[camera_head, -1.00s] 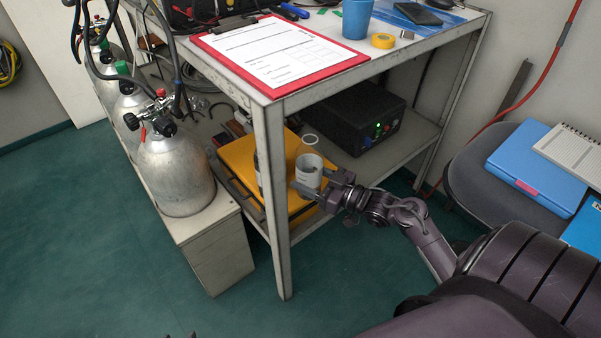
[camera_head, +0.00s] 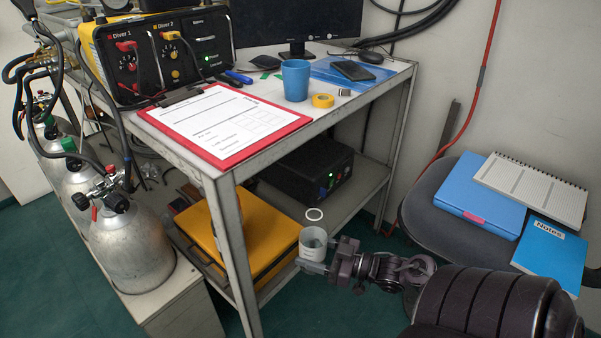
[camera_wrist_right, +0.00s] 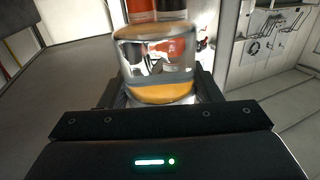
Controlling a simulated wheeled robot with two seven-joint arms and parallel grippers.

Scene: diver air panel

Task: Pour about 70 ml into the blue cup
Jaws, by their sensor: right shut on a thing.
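The blue cup (camera_head: 296,80) stands upright on the table top, behind the clipboard's right corner; its inside is mostly hidden. My right gripper (camera_head: 322,262) is shut on a clear, pale container (camera_head: 313,243), held roughly upright below table-top level, in front of the lower shelf. My left gripper is not in view.
Near the cup are yellow tape (camera_head: 323,100), a phone (camera_head: 353,70) and a red clipboard (camera_head: 225,124). The diver panel (camera_head: 160,55) and a monitor stand behind. The table edge and a leg (camera_head: 232,245) are near the container. A chair (camera_head: 440,222) stands right.

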